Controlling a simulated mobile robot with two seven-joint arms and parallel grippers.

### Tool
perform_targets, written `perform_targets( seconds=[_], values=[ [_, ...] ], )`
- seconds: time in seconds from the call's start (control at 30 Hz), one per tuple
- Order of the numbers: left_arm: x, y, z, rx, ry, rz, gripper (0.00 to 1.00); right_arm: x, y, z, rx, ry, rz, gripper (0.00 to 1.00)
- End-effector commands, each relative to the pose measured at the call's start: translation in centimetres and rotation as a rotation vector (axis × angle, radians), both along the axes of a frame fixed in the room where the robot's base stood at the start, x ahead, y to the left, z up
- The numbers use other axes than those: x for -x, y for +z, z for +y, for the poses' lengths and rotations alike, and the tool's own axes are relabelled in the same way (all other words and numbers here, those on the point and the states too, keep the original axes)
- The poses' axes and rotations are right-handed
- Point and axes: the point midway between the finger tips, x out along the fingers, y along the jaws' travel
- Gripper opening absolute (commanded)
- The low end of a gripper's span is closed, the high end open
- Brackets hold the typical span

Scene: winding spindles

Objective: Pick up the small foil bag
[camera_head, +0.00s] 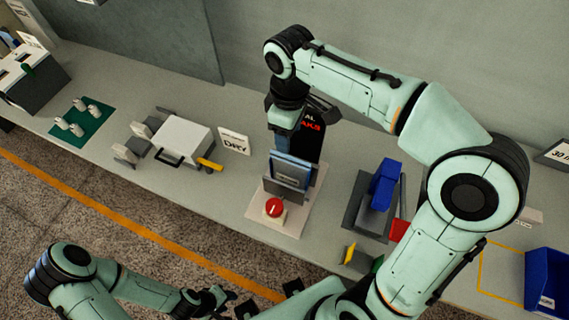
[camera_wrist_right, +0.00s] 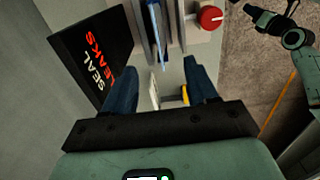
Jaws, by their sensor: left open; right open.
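A blue-grey shiny flat piece (camera_head: 291,170), which may be the small foil bag, stands upright in a grey holder on a pale base plate (camera_head: 262,222). In the right wrist view, thin bluish upright sheets (camera_wrist_right: 157,35) show just beyond the fingertips; I cannot tell which is the bag. My right gripper (camera_wrist_right: 161,78) is open with nothing between its fingers. In the head view it hangs just above and behind the holder, partly hidden. My left gripper (camera_head: 268,298) is open and empty at the bottom edge, well in front of the bench.
A red button (camera_head: 274,208) sits at the plate's front. A black sign (camera_head: 312,133) stands behind the holder. A white box (camera_head: 182,142), a DRY card (camera_head: 234,141) and a green mat (camera_head: 82,128) are to the left. A blue-topped device (camera_head: 384,185) and a blue bin (camera_head: 545,280) are right.

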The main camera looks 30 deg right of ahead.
Motion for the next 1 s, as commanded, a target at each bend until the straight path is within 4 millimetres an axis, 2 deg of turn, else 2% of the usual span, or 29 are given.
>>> perform_targets(
  seconds=[0.03,0.1,0.3,0.53,0.8,1.0],
  values=[
    [0.4,-0.5,0.0,0.0,0.001,0.005,0.43,0.2,-1.4,-0.1,0.002,-0.001,0.007,0.57],
    [0.6,-0.8,0.0,0.0,0.001,0.007,0.43,0.2,-2.8,-0.1,0.002,-0.001,0.008,0.57],
    [0.9,-1.4,0.0,0.0,0.001,0.01,0.43,0.1,-6.1,-0.1,0.001,-0.002,0.006,0.57],
    [0.9,-1.6,0.0,0.0,0.0,0.011,0.43,0.1,-7.6,-0.2,0.0,-0.002,0.004,0.57],
    [1.2,-2.0,0.0,0.0,0.0,0.013,0.43,0.3,-11.5,-0.8,0.0,-0.001,0.004,0.57],
    [1.2,-2.1,0.0,0.0,0.0,0.013,0.43,0.2,-12.2,-0.8,0.0,-0.001,0.001,0.57]
  ],
)
